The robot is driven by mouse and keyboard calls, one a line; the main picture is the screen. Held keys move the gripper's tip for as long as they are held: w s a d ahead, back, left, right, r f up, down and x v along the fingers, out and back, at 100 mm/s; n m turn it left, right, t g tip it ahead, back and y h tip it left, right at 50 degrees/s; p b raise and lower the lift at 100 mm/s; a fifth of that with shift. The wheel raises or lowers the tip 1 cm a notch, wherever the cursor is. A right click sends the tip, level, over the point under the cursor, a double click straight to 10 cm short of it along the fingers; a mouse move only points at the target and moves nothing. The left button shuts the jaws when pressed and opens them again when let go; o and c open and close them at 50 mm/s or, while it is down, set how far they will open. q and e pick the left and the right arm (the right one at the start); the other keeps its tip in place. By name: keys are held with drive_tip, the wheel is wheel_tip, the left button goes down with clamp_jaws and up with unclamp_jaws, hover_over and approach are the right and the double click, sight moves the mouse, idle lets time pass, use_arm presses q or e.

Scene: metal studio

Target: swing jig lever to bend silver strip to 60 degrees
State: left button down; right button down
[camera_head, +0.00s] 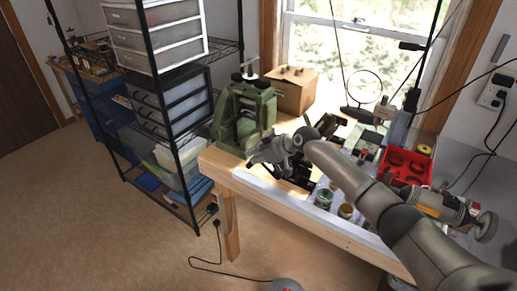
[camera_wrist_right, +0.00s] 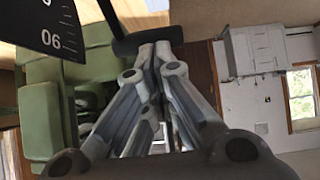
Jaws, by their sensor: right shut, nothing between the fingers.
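My right gripper (camera_head: 262,158) reaches in from the right over the front left of the wooden bench, with its fingers closed and nothing between them. In the right wrist view the closed fingertips (camera_wrist_right: 154,48) are right at a black bar (camera_wrist_right: 138,40), which looks like part of the jig lever; I cannot tell whether they touch. A black scale plate (camera_wrist_right: 45,28) with white marks and a "90" shows at upper left there. Dark jig parts (camera_head: 298,172) lie partly behind my gripper in the head view. I cannot make out the silver strip or its bend angle. My left gripper is out of view.
A green press (camera_head: 245,118) stands at the bench's left end, close to my gripper. A wooden box (camera_head: 293,93) is behind it. Small jars (camera_head: 323,198) and a red tray (camera_head: 404,168) lie to the right. A wire shelf (camera_head: 170,100) stands left of the bench.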

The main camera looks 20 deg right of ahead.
drive_tip(key=shift+w+a+f+g+h, duration=0.15)
drive_tip(key=shift+f+g+h, duration=0.35)
drive_tip(key=shift+f+g, duration=0.3)
drive_tip(key=shift+f+b, duration=0.5)
drive_tip(key=shift+s+f, duration=0.1)
drive_tip(key=shift+s, duration=0.1)
